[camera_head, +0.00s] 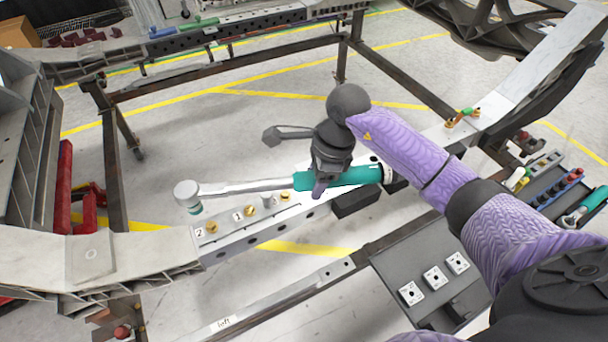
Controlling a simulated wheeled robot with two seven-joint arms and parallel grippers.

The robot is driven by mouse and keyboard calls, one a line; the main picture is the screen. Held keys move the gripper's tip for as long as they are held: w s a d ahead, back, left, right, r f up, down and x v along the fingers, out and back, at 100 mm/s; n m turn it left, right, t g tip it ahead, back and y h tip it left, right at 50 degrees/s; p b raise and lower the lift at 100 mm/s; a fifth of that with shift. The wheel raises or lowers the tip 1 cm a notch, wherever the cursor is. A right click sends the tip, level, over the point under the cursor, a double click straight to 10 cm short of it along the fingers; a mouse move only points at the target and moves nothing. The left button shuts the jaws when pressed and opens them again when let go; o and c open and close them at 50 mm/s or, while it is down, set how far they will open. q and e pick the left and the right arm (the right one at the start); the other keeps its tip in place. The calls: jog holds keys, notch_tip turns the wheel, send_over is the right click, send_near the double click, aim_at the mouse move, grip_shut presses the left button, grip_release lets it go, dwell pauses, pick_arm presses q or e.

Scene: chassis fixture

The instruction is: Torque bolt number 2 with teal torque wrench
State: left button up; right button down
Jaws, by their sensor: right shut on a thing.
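My right gripper (318,188) is shut on the teal handle of the torque wrench (342,179). The wrench's silver shaft runs left, and its round head (187,194) is up and left of the brass bolt beside the label 2 (211,228). The head looks apart from this bolt; its exact height above the beam is hard to tell. Two more brass bolts, one by a label that looks like 3 (249,211) and one further right (285,197), sit along the same chassis beam (238,242). My left gripper is not in view.
A dark tool tray (547,192) at the right holds several tools, including another teal-handled one (585,207). A grey tray (402,262) with white marked blocks stands at lower right. A red jack-like object (66,190) is at the left. Floor shows inside the frame.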

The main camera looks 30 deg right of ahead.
jog(key=shift+w+d+f+m, duration=0.2)
jog(key=shift+d+f+m, duration=0.05)
jog(key=shift+d+m, duration=0.1)
jog(key=shift+f+b, duration=0.45)
pick_arm(q)
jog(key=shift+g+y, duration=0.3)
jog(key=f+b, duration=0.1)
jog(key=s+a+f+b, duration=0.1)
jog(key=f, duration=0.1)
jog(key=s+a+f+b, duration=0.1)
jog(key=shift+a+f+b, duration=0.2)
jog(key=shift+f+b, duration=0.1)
jog(key=shift+b, duration=0.1)
pick_arm(e)
notch_tip(320, 180, down, 5)
jog(key=shift+s+f, duration=0.1)
jog(key=shift+f, duration=0.05)
pick_arm(q)
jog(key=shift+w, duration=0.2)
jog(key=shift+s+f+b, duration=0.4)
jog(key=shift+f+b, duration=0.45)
jog(key=shift+b, duration=0.05)
pick_arm(e)
jog(key=shift+d+x, duration=0.25)
jog(key=shift+x, duration=0.8)
